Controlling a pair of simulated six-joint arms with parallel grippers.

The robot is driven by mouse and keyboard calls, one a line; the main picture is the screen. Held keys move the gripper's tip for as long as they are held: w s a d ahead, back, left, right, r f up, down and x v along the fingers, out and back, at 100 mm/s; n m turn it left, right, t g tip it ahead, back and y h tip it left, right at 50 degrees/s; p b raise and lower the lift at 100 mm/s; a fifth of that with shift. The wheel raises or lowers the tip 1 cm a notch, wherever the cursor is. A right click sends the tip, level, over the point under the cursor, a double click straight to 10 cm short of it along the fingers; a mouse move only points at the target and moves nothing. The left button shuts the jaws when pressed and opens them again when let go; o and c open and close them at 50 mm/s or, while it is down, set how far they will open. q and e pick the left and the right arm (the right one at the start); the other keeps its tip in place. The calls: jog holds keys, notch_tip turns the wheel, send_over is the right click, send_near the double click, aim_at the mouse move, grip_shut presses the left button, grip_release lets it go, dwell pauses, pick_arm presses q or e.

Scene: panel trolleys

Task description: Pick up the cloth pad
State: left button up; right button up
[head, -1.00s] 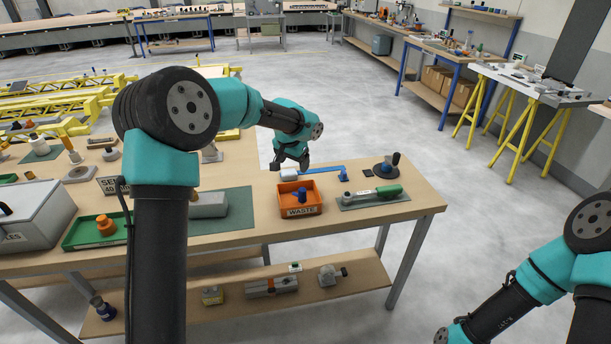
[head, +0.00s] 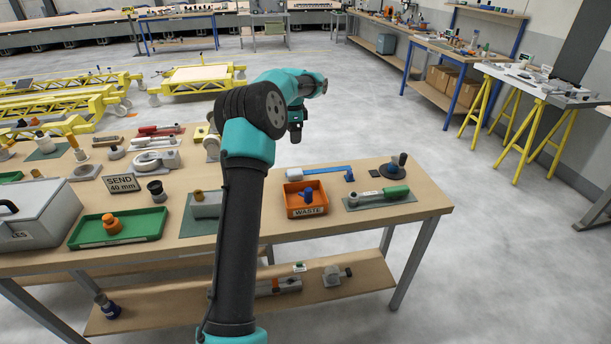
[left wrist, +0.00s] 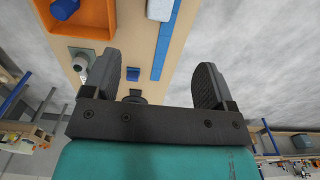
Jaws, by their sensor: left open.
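A small pale, rounded pad (head: 293,174), which looks like the cloth pad, lies on the workbench just behind the orange waste bin, at the left end of a flat blue strip (head: 328,170). In the left wrist view the pad (left wrist: 160,9) is at the top edge, partly cut off, and the blue strip (left wrist: 163,50) runs down from it. My left gripper (head: 296,136) is above the far side of the bench, behind the pad and apart from it. Its two fingers (left wrist: 160,85) are spread with nothing between them. My right gripper is out of view.
The orange waste bin (head: 291,206) holds a blue knob-like part. A green tray (head: 145,223) stands left. Open floor lies behind the bench.

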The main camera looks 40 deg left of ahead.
pick_arm(q)
jog(key=shift+f, duration=0.1)
send_over(295, 171)
notch_tip(295, 171, down, 12)
dwell(0.5)
jog(key=shift+f, duration=0.1)
jog(key=shift+f, duration=2.5)
jog(key=shift+c, duration=0.4)
jog(key=c, duration=0.9)
